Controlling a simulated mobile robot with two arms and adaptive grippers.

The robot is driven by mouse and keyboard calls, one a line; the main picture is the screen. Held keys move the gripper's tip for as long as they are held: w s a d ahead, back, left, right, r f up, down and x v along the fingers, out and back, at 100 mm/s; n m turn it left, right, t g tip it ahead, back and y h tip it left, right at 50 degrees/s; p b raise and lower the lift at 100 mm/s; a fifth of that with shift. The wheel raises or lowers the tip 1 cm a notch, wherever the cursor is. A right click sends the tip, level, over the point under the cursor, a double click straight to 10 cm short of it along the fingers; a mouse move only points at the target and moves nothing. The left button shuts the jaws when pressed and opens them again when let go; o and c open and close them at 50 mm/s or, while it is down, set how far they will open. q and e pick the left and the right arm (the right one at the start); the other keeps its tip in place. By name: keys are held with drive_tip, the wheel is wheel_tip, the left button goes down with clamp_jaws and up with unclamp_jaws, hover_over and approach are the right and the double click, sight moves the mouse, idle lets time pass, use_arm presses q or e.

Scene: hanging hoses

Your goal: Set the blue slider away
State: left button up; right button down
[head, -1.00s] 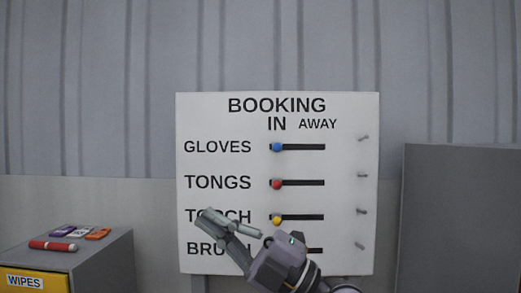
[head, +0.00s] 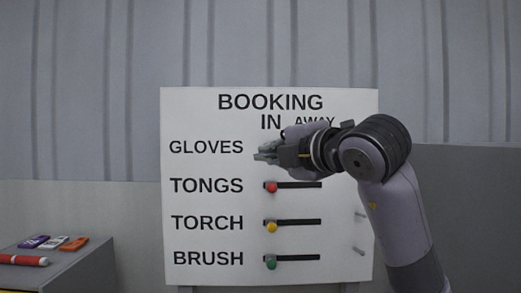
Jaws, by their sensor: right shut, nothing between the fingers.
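My left gripper is out of view.
Pegs stick out at the board's right side, such as the lower peg (head: 358,250); my right arm hides others. A grey panel (head: 455,190) stands at the right.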

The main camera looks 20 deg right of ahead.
drive_tip(key=r+p+x, duration=0.1)
drive_tip(key=p+x, duration=0.4)
drive_tip(key=x, duration=0.4)
drive_tip(key=s+d+b, duration=0.2)
drive_tip(key=d, duration=1.2)
drive_tip(key=shift+s+d, duration=0.3)
drive_tip(key=shift+d, duration=0.05)
drive_tip(key=shift+d+f, duration=0.1)
